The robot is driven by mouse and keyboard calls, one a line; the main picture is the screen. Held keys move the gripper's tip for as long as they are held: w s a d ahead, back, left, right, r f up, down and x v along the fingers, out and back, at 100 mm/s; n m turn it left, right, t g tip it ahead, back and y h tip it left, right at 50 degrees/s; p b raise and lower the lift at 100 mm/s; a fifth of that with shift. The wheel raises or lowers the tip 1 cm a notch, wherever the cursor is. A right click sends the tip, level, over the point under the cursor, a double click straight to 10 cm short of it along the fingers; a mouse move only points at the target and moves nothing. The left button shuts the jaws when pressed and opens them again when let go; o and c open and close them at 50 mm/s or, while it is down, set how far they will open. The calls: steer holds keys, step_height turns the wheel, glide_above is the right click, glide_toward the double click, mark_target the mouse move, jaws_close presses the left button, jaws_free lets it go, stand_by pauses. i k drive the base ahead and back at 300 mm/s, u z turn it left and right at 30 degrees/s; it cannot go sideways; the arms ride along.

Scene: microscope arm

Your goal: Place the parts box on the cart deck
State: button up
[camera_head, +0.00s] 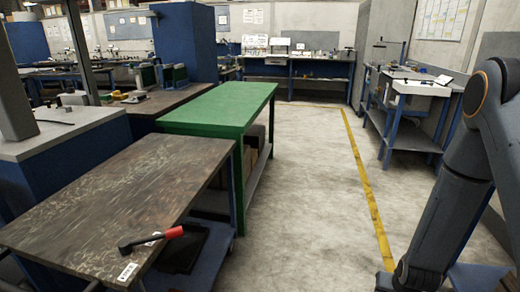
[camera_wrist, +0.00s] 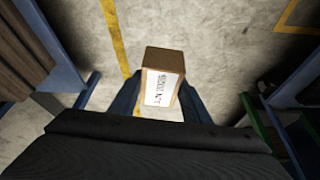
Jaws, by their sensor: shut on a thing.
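The parts box (camera_wrist: 164,75) is a small brown carton with a white printed label in the wrist view. My gripper (camera_wrist: 160,98) is shut on it, with one dark finger on each side, and the concrete floor shows beneath. The box and my gripper are not seen in the head view, where only my arm shows at the right. A low bench with a worn dark top (camera_head: 105,195) and blue frame stands at the front left in the head view. I cannot tell whether it is the cart.
A hammer with a red handle (camera_head: 152,240) lies near the dark top's front right corner, beside a small white label. A green table (camera_head: 222,105) stands behind it. Clear floor with a yellow line (camera_head: 365,180) runs down the middle. Blue workbenches (camera_head: 415,90) stand at the back right.

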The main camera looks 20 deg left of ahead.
mark_target(167, 167)
steer(key=i, duration=2.5)
steer(key=u, duration=2.75)
